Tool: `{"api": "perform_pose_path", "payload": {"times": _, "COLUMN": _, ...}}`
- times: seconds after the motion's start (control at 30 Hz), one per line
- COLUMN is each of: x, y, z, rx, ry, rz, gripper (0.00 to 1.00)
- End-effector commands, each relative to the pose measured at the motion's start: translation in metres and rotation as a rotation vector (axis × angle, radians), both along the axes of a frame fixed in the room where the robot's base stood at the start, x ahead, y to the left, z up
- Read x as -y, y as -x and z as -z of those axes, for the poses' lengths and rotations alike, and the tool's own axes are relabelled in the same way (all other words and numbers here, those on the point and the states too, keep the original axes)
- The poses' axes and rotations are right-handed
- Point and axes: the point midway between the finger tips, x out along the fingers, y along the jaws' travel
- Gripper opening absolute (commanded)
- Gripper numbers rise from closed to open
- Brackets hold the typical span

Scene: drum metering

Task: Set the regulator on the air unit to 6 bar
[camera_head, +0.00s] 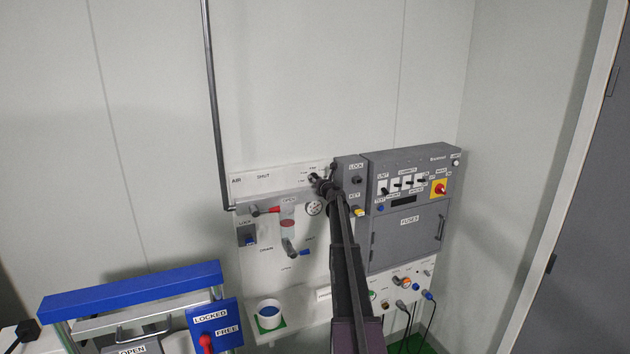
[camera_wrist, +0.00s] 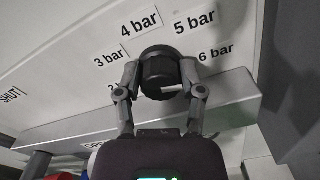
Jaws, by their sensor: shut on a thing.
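The regulator knob (camera_wrist: 157,62) is a round black knob on the white air unit panel (camera_head: 252,184). Labels for 3 bar (camera_wrist: 109,54), 4 bar (camera_wrist: 139,23), 5 bar (camera_wrist: 194,23) and 6 bar (camera_wrist: 215,53) fan around it; a further label at left is partly hidden by a finger. My gripper (camera_wrist: 160,76) is shut on the knob, one finger on each side. A short white mark (camera_wrist: 172,91) shows on the knob's front at its lower right; which label it points to is not clear. In the head view my gripper (camera_head: 325,186) covers most of the knob.
A grey horizontal bar (camera_wrist: 75,130) runs just below the knob. A round gauge (camera_head: 314,208) and a red-handled valve (camera_head: 272,210) sit below left. A blue-topped frame (camera_head: 130,290) is at lower left.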

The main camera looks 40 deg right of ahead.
Motion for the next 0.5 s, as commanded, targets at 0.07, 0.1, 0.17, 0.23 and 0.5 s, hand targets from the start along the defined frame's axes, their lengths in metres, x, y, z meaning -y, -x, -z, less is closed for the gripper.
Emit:
{"api": "perform_pose_path", "payload": {"times": 0.07, "x": 0.0015, "y": -0.0041, "z": -0.0011, "rx": 0.004, "ry": -0.007, "rz": 0.002, "gripper": 0.03}}
{"api": "perform_pose_path", "payload": {"times": 0.1, "x": 0.0015, "y": -0.004, "z": -0.001, "rx": 0.004, "ry": -0.007, "rz": 0.001, "gripper": 0.03}}
{"api": "perform_pose_path", "payload": {"times": 0.17, "x": 0.0013, "y": -0.0039, "z": -0.0009, "rx": 0.003, "ry": -0.006, "rz": 0.001, "gripper": 0.03}}
{"api": "perform_pose_path", "payload": {"times": 0.23, "x": 0.0011, "y": -0.0037, "z": -0.0009, "rx": 0.003, "ry": -0.006, "rz": 0.001, "gripper": 0.53}}
{"api": "perform_pose_path", "payload": {"times": 0.5, "x": 0.0001, "y": -0.0019, "z": -0.0002, "rx": 0.002, "ry": -0.003, "rz": 0.0, "gripper": 0.84}}
